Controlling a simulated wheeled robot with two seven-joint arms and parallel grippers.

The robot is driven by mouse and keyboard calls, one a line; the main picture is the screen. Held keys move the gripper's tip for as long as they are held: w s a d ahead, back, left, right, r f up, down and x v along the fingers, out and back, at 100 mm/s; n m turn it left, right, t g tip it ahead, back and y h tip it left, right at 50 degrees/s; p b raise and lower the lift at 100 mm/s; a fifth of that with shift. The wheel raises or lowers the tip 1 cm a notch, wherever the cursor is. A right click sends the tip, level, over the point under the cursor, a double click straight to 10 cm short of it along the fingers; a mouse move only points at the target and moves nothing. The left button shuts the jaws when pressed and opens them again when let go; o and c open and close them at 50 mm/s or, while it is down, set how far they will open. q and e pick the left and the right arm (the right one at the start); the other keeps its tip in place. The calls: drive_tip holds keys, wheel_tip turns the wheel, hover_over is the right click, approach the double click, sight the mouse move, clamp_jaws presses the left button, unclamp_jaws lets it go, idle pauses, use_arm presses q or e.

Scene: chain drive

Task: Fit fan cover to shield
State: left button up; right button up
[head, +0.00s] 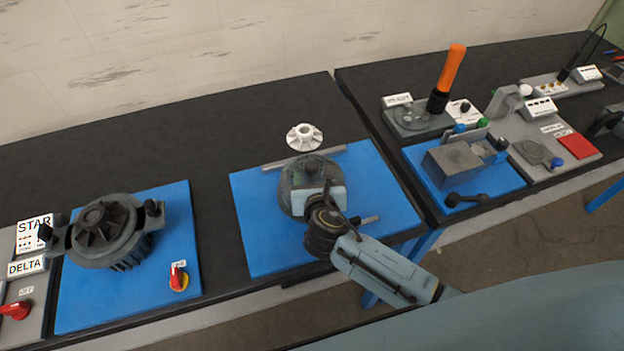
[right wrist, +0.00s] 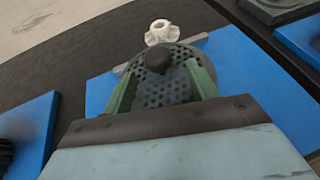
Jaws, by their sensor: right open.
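The fan cover (head: 295,178) is a round, dark grey perforated disc on the middle blue mat. In the right wrist view the cover (right wrist: 160,95) shows its holes and a black knob (right wrist: 171,67) on top. My right gripper (head: 318,188) is over the cover; in the right wrist view the gripper (right wrist: 163,76) is open, its green fingers apart on either side of the knob. I cannot tell whether they touch the cover. A dark finned motor body (head: 103,232) with a fan on top stands on the left mat; I cannot tell which part is the shield.
A white fan wheel (head: 304,138) and a grey bar (head: 325,153) lie just behind the cover. A red-yellow switch (head: 178,277) is beside the motor. A vise (head: 452,162) and an orange-handled tool (head: 448,75) stand on the right table. The middle mat's left side (head: 255,220) is clear.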

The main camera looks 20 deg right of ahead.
sight(313, 172)
drive_tip(key=x, duration=0.4)
drive_tip(key=shift+w+r, duration=0.1)
drive_tip(key=shift+w, duration=0.2)
drive_tip(key=shift+r, duration=0.1)
clamp_jaws()
